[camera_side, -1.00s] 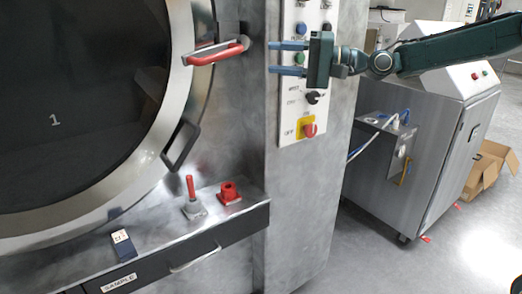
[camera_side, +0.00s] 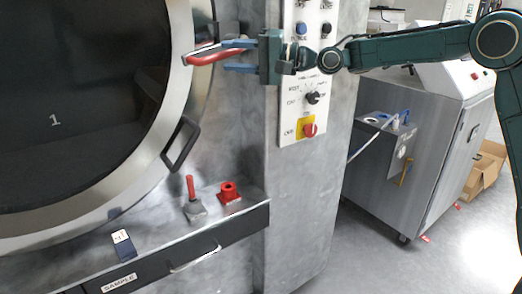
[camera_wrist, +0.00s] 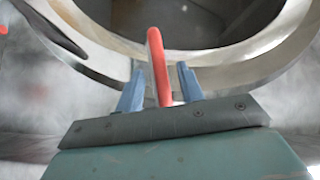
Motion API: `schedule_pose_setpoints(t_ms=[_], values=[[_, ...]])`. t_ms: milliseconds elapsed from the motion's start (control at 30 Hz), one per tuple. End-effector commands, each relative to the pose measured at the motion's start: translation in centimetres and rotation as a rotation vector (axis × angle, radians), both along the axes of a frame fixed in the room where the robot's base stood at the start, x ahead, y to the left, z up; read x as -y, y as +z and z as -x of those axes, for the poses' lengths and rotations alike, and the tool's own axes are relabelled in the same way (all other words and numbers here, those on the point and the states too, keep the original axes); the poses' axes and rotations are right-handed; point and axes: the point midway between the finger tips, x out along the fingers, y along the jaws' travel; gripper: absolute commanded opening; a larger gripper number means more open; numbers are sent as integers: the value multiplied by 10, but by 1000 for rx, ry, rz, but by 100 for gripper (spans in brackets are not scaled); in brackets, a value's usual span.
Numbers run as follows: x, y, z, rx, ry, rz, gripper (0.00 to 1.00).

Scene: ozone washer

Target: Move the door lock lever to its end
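The door lock lever is a red handle (camera_side: 207,55) beside the round door's rim in the side view. It points left. In the wrist view the red lever (camera_wrist: 158,62) stands between my two blue fingers. My gripper (camera_side: 227,56) is at the lever's right part, one finger above it and one below in the side view. The fingers (camera_wrist: 160,80) are apart, with a gap visible on each side of the lever. The upper finger hides part of the lever's mount.
The round door (camera_side: 70,90) marked 1 has a dark handle (camera_side: 181,146) below the lever. A control panel (camera_side: 290,95) with knobs is behind my gripper. Below, a ledge (camera_side: 150,222) bears a red-handled switch (camera_side: 191,188) and a red knob (camera_side: 229,191).

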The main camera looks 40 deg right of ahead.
Motion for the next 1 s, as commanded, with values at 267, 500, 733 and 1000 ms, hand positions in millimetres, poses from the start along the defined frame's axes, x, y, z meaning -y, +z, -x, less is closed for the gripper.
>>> schedule_pose_setpoints(t_ms=[267,500,733,1000], values=[[-20,0,-21,0,1,0,38],[-26,1,-26,-1,1,-1,38],[-26,1,-26,-1,1,-1,38],[-26,1,-26,0,1,0,0]])
